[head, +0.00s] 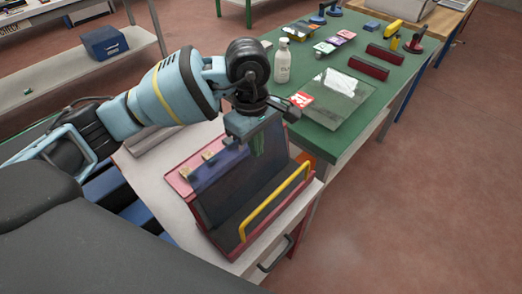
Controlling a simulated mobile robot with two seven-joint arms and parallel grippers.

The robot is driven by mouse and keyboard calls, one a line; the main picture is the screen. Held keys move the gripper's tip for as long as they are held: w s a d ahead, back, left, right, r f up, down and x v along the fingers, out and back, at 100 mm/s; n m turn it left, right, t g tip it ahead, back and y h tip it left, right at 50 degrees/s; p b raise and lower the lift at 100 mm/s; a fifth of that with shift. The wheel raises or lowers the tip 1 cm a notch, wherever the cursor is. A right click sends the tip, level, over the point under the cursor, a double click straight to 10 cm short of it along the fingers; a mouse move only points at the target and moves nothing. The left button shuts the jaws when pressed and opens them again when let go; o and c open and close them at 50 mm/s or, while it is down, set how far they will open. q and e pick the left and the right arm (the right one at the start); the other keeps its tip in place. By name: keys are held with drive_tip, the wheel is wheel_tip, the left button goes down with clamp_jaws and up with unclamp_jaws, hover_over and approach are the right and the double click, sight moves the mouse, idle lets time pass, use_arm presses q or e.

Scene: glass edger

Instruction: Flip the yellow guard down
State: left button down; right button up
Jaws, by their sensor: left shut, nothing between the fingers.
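The yellow guard (275,200) is a yellow bar bent at both ends, running along the right-hand front edge of the glass edger (178,183), a red-framed machine with dark panels. I cannot tell for sure from this view whether the guard is up or down. My left gripper (258,146) is shut and empty. It appears over the far end of the edger, up and left of the guard's far end and apart from the guard. The gripper hides part of the edger's far side. My right gripper is not in view.
The edger sits on a white-topped cabinet (270,246) with a dark handle. A green bench (330,140) adjoins it at the back, holding a glass pane (340,92), a white bottle (282,62) and dark red bars (368,67). Open floor lies to the right.

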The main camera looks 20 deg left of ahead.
use_arm(q)
drive_tip(key=s+d+f, duration=0.1)
drive_tip(key=d+f, duration=0.1)
drive_tip(key=f, duration=0.2)
drive_tip(key=d+f+p, duration=0.1)
drive_tip(key=d+f, duration=0.1)
drive_tip(key=f, duration=0.2)
drive_tip(key=shift+s+d+f, duration=0.25)
drive_tip(key=shift+s+f, duration=0.1)
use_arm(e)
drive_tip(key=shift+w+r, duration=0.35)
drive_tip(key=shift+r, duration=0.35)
